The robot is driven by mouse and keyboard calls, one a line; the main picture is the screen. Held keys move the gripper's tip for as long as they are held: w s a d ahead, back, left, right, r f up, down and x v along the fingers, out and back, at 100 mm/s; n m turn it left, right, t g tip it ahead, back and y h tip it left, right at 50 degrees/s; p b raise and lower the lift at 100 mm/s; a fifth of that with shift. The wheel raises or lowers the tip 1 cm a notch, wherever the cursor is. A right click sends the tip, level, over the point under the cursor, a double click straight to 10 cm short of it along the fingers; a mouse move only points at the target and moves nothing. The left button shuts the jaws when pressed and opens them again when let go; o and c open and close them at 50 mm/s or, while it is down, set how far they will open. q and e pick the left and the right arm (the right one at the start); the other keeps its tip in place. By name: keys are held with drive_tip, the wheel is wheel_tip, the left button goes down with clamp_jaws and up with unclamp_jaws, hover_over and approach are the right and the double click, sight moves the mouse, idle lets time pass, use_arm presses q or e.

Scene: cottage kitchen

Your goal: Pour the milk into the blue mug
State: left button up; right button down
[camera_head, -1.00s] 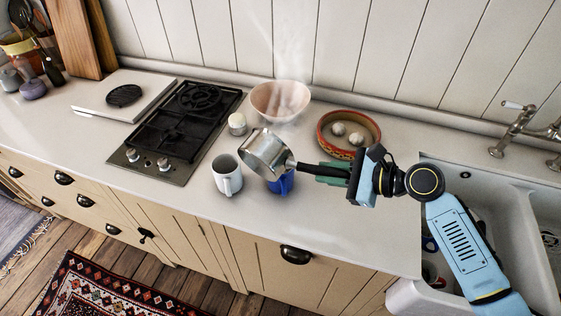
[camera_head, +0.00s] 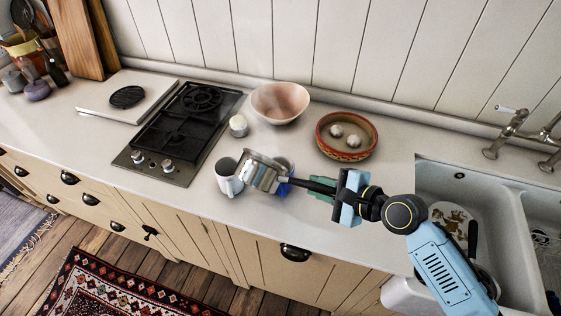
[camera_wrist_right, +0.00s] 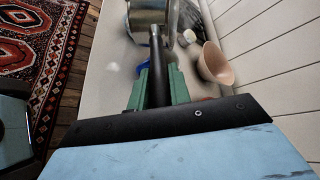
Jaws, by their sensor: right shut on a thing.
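My right gripper (camera_head: 322,189) is shut on the dark handle of a metal saucepan (camera_head: 262,173). In the right wrist view, the green fingers (camera_wrist_right: 160,88) lie on both sides of the handle, with the pan (camera_wrist_right: 148,20) beyond. The pan is held tilted above the counter, close to the mugs. The blue mug (camera_head: 284,188) stands below and behind the pan, mostly hidden; a bit of blue (camera_wrist_right: 143,68) shows in the wrist view. A white mug (camera_head: 227,181) stands left of the pan. I cannot see any milk or inside the blue mug. My left gripper is out of view.
A pink bowl (camera_head: 280,104) and a patterned dish with white balls (camera_head: 347,152) stand behind the pan. A small white-topped pot (camera_head: 238,126) is beside the black hob (camera_head: 185,125). The sink (camera_head: 508,185) is at right. Counter in front of the dish is clear.

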drive_tip(key=s+a+f+n+t+h, duration=0.1)
drive_tip(key=s+a+f+n+t, duration=0.1)
drive_tip(key=s+a+n+t, duration=0.2)
drive_tip(key=shift+s+a+n+h+p, duration=0.4)
drive_tip(key=shift+s+a+n, duration=0.65)
drive_tip(key=shift+s+n, duration=0.6)
drive_tip(key=shift+s+f+m, duration=0.1)
drive_tip(key=shift+s+m, duration=0.1)
drive_tip(key=shift+m, duration=0.05)
idle(1.6)
